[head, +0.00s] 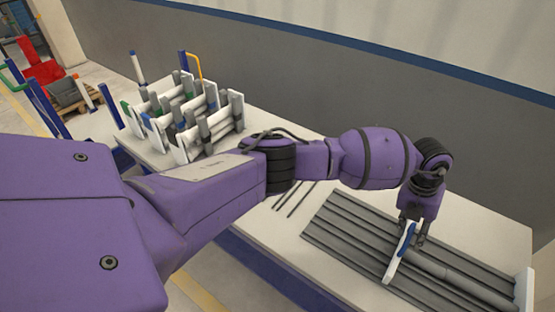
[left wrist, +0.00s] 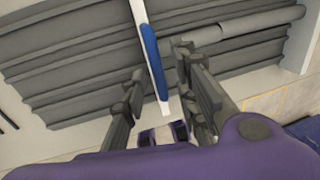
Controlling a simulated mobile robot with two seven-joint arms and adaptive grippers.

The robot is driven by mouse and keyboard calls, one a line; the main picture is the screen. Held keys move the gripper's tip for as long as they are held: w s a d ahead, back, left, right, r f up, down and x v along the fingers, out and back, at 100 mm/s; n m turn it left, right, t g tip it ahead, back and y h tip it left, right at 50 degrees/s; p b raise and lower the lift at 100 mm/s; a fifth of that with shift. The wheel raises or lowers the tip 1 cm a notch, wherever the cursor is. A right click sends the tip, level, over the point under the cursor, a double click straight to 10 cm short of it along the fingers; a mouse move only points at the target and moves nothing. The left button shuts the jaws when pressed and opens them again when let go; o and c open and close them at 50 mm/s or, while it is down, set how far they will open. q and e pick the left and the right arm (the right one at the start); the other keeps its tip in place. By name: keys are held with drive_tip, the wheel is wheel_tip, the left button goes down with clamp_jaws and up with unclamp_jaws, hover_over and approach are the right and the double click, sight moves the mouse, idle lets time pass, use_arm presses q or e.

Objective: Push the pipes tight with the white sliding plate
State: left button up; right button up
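The white sliding plate (head: 391,268), with a blue strip (head: 405,240) on one face, stands upright across a grey grooved rack (head: 345,235). In the left wrist view the plate (left wrist: 138,12) runs between the fingers of my left gripper (left wrist: 157,66). The gripper (head: 413,230) points down at the plate's upper part. Its fingers are apart, with the right finger close to the blue strip and a gap on the other side. I cannot tell whether a finger touches. A grey pipe (head: 447,270) lies along a groove right of the plate; it also shows in the wrist view (left wrist: 245,30). My right gripper is not in view.
A white end plate (head: 524,290) stands at the rack's right end. Thin dark rods (head: 292,198) lie on the white table (head: 262,222) left of the rack. White holders with grey pipes (head: 190,120) stand at the table's far left. A grey wall is behind.

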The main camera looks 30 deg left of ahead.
use_arm(q)
wheel_tip(320, 180, up, 12)
drive_tip(key=a, duration=0.2)
drive_tip(key=shift+a, duration=0.2)
idle(0.3)
drive_tip(key=shift+f, duration=0.1)
